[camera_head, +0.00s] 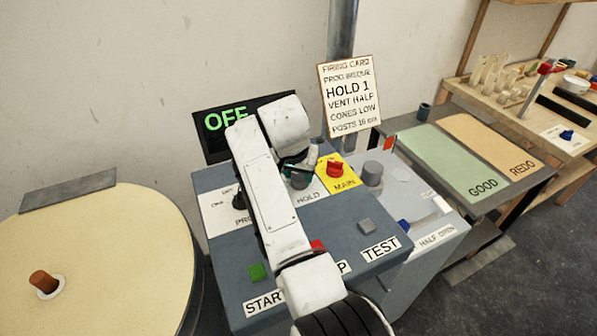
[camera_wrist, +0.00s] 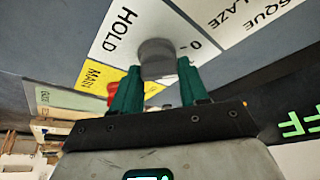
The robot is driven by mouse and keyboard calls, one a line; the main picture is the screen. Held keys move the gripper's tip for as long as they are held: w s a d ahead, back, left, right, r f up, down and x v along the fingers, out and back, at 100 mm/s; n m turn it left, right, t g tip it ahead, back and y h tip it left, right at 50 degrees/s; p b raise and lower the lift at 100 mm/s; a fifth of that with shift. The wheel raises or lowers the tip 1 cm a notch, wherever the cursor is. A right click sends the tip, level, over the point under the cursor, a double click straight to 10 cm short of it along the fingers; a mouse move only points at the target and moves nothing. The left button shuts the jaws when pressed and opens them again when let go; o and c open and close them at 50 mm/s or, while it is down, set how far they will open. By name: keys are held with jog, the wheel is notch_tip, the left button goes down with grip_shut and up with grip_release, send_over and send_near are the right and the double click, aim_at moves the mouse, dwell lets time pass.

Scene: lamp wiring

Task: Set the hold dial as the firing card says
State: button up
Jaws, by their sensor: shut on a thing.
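The firing card (camera_head: 349,95) stands behind the console and reads "HOLD 1", with other lines above and below. The hold dial (camera_wrist: 157,52) is a grey round knob on a white plate marked "HOLD". My gripper (camera_wrist: 160,68) has its two green fingers on either side of the dial, shut on it. In the head view my gripper (camera_head: 299,172) is at the console's back, partly behind my arm. A "0" mark shows beside the dial in the wrist view; the other scale marks and the dial's pointer are hidden or cannot be read.
A red main switch (camera_head: 335,168) on a yellow plate sits just right of the dial. A display (camera_head: 222,122) reading "OFF" stands behind. The console front has a green start button (camera_head: 257,271) and a grey test button (camera_head: 366,226). A round kiln lid (camera_head: 110,250) is at left.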

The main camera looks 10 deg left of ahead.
jog(key=m+h+b, duration=0.1)
jog(key=m+b, duration=0.1)
jog(key=m, duration=0.1)
jog(key=shift+f, duration=0.1)
jog(key=shift+w+a+m+g+h+b, duration=0.1)
jog(key=shift+m+g+h+b, duration=0.4)
jog(key=shift+m+b, duration=0.85)
jog(key=shift+m, duration=0.35)
jog(key=o, duration=1.1)
jog(key=shift+c, duration=0.2)
jog(key=v, duration=1.1)
jog(key=shift+b, duration=0.35)
